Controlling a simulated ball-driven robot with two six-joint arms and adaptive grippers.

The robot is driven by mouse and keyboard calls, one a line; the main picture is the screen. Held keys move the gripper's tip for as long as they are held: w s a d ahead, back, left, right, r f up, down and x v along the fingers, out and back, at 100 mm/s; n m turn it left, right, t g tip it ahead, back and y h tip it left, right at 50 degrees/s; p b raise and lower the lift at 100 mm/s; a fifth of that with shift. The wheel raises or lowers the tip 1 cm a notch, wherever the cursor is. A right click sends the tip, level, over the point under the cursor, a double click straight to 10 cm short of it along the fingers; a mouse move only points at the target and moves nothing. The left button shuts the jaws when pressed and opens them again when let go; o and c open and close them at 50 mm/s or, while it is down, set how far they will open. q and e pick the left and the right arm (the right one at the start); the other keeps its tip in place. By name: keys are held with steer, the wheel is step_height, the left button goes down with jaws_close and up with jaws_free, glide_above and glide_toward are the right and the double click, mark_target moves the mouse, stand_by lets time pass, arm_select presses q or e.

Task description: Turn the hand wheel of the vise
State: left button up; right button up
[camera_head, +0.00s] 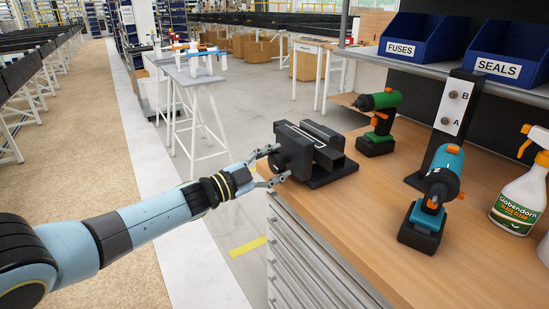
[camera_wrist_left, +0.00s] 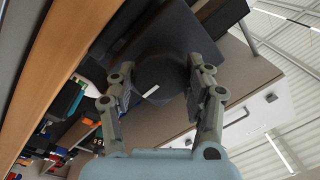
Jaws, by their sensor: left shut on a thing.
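The black vise (camera_head: 325,158) stands on the left edge of the wooden bench, its hand wheel (camera_head: 277,161) facing my left arm. My left gripper (camera_head: 281,161) reaches in from the left, one finger above the wheel and one below, shut on its rim. In the left wrist view the round dark wheel (camera_wrist_left: 160,78) lies between the two fingers of the left gripper (camera_wrist_left: 160,85), with a short white mark on its face. My right gripper is not in view.
On the bench (camera_head: 370,205) stand a green drill (camera_head: 380,115), a blue drill (camera_head: 432,195), a black post with an A/B plate (camera_head: 455,107) and a spray bottle (camera_head: 520,200). Blue FUSES (camera_head: 420,38) and SEALS (camera_head: 510,55) bins sit on the shelf above.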

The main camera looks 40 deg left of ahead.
arm_select(q)
steer(key=shift+r+n+p, duration=0.15)
steer(key=shift+n+p, duration=0.3)
steer(key=shift+n, duration=0.45)
steer(key=o, duration=1.2)
steer(key=shift+w, duration=0.2)
steer(key=shift+s, duration=0.2)
steer(key=v, duration=1.1)
steer(key=shift+s+a, duration=0.1)
steer(key=shift+s, duration=0.3)
